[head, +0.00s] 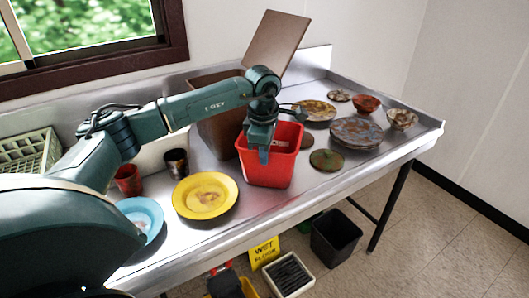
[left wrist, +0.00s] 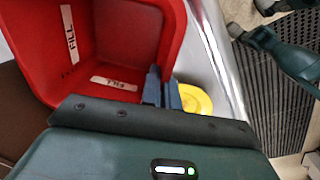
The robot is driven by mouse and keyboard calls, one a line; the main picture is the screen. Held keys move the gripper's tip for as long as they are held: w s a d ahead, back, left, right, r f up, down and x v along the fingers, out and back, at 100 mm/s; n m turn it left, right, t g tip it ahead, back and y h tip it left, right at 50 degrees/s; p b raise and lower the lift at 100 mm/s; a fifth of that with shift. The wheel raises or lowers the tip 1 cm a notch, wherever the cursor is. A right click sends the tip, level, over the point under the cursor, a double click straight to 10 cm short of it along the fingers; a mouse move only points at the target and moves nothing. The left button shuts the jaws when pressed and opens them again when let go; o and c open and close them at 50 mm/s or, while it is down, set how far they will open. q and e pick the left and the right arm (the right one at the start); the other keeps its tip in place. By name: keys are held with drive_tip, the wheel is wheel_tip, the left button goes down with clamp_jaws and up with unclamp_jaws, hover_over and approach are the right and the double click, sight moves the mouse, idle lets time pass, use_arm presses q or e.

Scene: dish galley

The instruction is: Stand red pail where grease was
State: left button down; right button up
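The red pail (head: 265,170) is upright at the counter's front, right of the yellow plate; I cannot tell whether its base touches the counter. My left gripper (head: 264,155) points down at its near rim. In the left wrist view, the gripper's fingers (left wrist: 162,88) straddle the wall of the pail (left wrist: 125,35) closely and look shut on it. White labels, one reading FILL, show on the pail's inside. I make out no clear grease patch on the counter. Part of my right arm shows at the upper right of the left wrist view; its gripper is unclear.
The steel counter (head: 215,227) holds a yellow plate (head: 205,196), a blue plate (head: 141,218), two cups and a brown bin (head: 220,130). Dirty dishes (head: 356,133) crowd the right, with a greenish disc (head: 326,160) near the pail. A black bin (head: 335,238) and wet-floor sign (head: 264,252) stand below.

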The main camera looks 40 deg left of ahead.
use_arm(q)
drive_tip(key=c, duration=2.1)
unclamp_jaws()
drive_tip(key=shift+f, duration=0.15)
drive_tip(key=shift+c, duration=0.2)
drive_tip(key=o, duration=0.5)
drive_tip(key=shift+c, duration=0.2)
